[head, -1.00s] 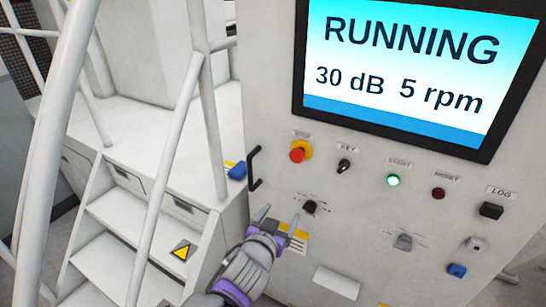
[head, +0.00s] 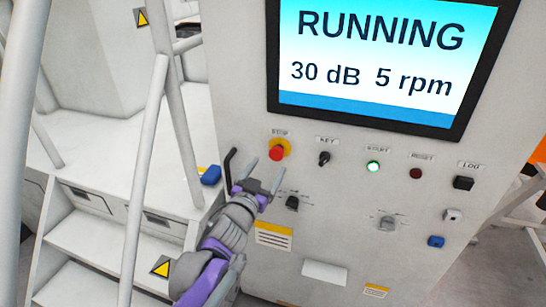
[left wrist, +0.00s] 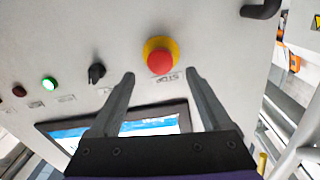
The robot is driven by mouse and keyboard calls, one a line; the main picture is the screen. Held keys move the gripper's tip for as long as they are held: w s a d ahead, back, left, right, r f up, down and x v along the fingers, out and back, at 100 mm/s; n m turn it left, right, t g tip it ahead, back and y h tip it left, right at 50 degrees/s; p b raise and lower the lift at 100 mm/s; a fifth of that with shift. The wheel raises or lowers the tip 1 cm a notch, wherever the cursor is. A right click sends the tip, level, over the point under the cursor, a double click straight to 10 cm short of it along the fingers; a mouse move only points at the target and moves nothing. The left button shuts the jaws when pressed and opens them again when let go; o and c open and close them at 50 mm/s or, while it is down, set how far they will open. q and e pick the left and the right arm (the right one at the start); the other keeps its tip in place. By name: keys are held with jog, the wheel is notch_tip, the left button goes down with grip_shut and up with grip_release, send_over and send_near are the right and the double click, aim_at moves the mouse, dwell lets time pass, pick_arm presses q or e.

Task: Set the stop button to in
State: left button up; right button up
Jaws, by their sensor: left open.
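The stop button (head: 278,151) is a red mushroom knob on a yellow ring, under a STOP label on the grey control panel. It also shows in the left wrist view (left wrist: 160,60), just beyond and between the fingertips. My left gripper (head: 262,174) is open and empty, just below and left of the button in the head view. Its fingers (left wrist: 158,75) point toward the panel, and no contact with the button shows. Whether the button is in or out is hard to tell. My right gripper is not in view.
The panel screen (head: 375,60) reads RUNNING, 30 dB, 5 rpm. A key switch (head: 324,158), a lit green start button (head: 373,166) and a reset button (head: 416,173) sit right of the stop button. A black handle (head: 229,168) stands out at left, near white stairs and railings.

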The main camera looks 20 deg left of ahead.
aim_at(275, 156)
pick_arm(q)
jog(key=shift+w+d+p, duration=0.15)
jog(key=shift+w+p, duration=0.2)
jog(key=shift+w, duration=2.4)
grip_shut()
